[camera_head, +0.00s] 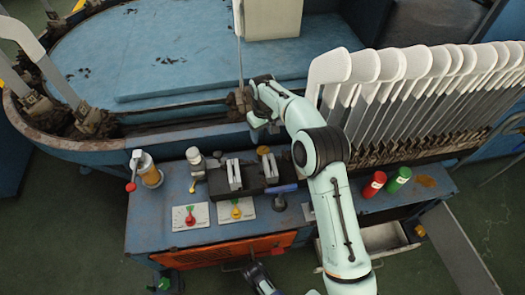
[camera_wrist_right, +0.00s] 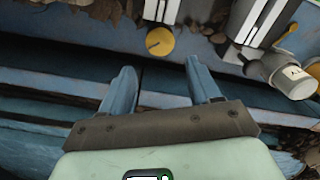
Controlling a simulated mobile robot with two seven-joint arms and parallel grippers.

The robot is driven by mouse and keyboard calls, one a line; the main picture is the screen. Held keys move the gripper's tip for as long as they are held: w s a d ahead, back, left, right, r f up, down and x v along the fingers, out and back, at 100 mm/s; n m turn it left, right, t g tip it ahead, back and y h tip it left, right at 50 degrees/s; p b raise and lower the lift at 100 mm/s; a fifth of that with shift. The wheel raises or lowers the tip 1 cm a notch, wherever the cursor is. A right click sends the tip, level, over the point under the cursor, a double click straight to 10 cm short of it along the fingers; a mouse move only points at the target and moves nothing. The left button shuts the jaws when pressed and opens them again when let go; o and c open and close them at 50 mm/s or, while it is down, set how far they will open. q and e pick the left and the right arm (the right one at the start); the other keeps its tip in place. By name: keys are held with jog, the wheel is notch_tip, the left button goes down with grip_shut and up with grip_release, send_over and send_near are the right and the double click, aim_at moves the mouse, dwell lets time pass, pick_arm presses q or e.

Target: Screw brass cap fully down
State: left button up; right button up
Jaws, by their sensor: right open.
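A round yellow-brass cap (camera_head: 263,150) sits at the back of the blue bench, behind the right-hand pale block. The right wrist view shows it from above as a yellow disc (camera_wrist_right: 160,41), beyond my fingertips. I cannot tell from here how far down it sits. My right gripper (camera_head: 262,127) hangs over the back edge of the bench, close behind the cap and apart from it. In the right wrist view its two blue fingers (camera_wrist_right: 163,75) are spread with nothing between them. A dark end of my left arm (camera_head: 256,270) shows at the bottom edge; its fingers are unclear.
The blue bench (camera_head: 150,226) carries a grey-capped bottle (camera_head: 195,158), a brass oiler with a red knob (camera_head: 151,174), pale blocks (camera_head: 234,175), and red (camera_head: 373,184) and green (camera_head: 398,179) cylinders. White sock boards (camera_head: 405,68) stand right of my right arm. A blue tank lies behind.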

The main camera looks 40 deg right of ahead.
aim_at(263, 150)
pick_arm(q)
jog(key=s+f+g+b, duration=0.1)
jog(key=s+f+b, duration=0.1)
jog(key=s+f, duration=0.2)
jog(key=shift+s+a+f+g, duration=0.35)
jog(key=shift+s+a+g, duration=0.05)
jog(key=shift+s, duration=0.15)
pick_arm(e)
notch_tip(263, 150, down, 11)
jog(key=shift+f, duration=0.1)
jog(key=c, duration=0.7)
